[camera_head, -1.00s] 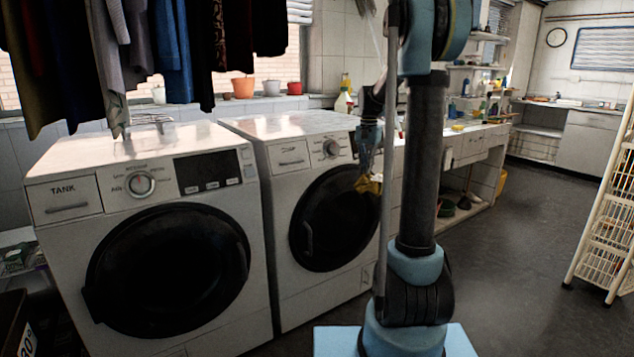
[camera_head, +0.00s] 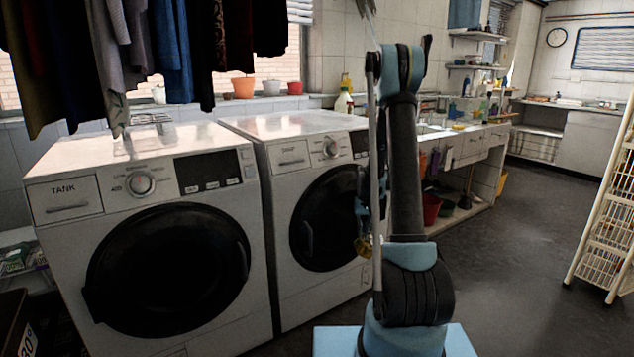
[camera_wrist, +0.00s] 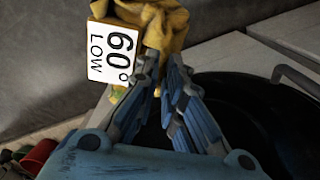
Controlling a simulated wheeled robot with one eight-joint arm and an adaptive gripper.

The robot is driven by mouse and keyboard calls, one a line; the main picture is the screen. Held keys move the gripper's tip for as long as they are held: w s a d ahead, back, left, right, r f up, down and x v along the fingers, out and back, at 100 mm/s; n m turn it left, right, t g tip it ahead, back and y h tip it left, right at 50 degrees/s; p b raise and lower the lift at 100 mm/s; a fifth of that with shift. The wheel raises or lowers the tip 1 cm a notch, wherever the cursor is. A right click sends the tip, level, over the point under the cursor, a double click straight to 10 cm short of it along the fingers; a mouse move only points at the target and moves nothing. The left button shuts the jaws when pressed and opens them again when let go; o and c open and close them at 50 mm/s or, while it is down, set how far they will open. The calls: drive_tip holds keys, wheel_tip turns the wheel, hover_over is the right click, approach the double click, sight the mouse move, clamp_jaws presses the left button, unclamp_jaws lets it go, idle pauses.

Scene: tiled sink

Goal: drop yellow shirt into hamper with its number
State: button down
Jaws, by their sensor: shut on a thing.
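The yellow shirt (camera_wrist: 168,22) hangs from my gripper (camera_wrist: 160,68) in the wrist view, gripped between its fingertips. A white tag on it (camera_wrist: 113,52) reads "60° LOW". In the head view the shirt (camera_head: 363,246) is a small yellow patch low in front of the right washer's door, and my gripper (camera_head: 362,215) is partly hidden by my arm. A dark box (camera_head: 12,325) at the bottom left edge carries a white label ending in "30°"; it is cut off by the frame. No hamper marked 60° shows.
Two white washing machines, left (camera_head: 165,240) and right (camera_head: 300,165), stand side by side. Dark clothes (camera_head: 150,55) hang above the left one. A white basket rack (camera_head: 608,220) stands at the right. The dark floor (camera_head: 530,270) between is clear.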

drive_tip(key=shift+f, duration=1.2)
